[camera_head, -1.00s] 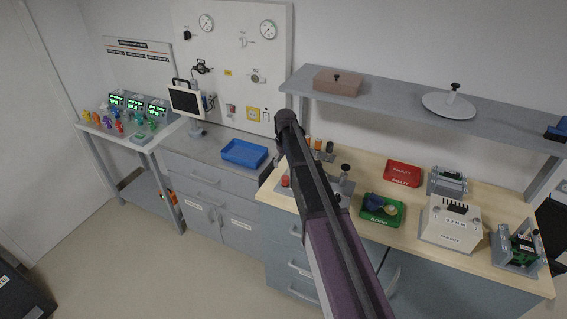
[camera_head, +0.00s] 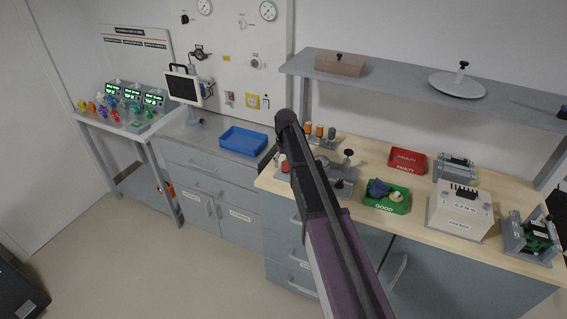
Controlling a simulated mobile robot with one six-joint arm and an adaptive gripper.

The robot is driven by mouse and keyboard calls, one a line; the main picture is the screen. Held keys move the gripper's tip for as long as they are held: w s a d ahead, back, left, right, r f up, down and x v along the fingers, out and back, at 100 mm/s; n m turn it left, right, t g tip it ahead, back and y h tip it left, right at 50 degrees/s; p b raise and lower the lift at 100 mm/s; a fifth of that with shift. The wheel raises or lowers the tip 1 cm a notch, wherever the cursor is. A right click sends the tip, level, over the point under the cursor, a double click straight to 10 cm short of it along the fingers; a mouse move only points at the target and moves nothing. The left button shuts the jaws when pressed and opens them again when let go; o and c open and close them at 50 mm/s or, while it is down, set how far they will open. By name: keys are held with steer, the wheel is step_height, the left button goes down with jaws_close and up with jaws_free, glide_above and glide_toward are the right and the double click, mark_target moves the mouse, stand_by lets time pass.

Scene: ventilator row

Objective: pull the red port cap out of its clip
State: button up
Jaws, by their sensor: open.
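A row of small coloured caps or knobs stands on the left table (camera_head: 140,137), in front of several small ventilator units (camera_head: 133,98) with green-lit screens. One small red piece (camera_head: 115,116) among them looks like the red port cap, but it is too small to make out its clip. My arm rises through the middle of the picture, from the bottom edge to a dark rounded joint. My gripper does not show; its jaws and anything near them are out of sight. My arm is far to the right of the coloured row.
A blue tray (camera_head: 243,141) lies on the grey counter beside a monitor (camera_head: 183,88). The wooden bench on the right holds a red tray (camera_head: 407,160), a green tray (camera_head: 388,197) and a white box (camera_head: 461,210). A shelf (camera_head: 400,88) overhangs it.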

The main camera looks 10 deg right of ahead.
steer(key=shift+f+b, duration=0.35)
steer(key=shift+f, duration=0.2)
jaws_close()
stand_by(0.5)
steer(key=shift+r, duration=0.2)
steer(key=shift+r+p, duration=1.4)
steer(key=shift+p, duration=0.2)
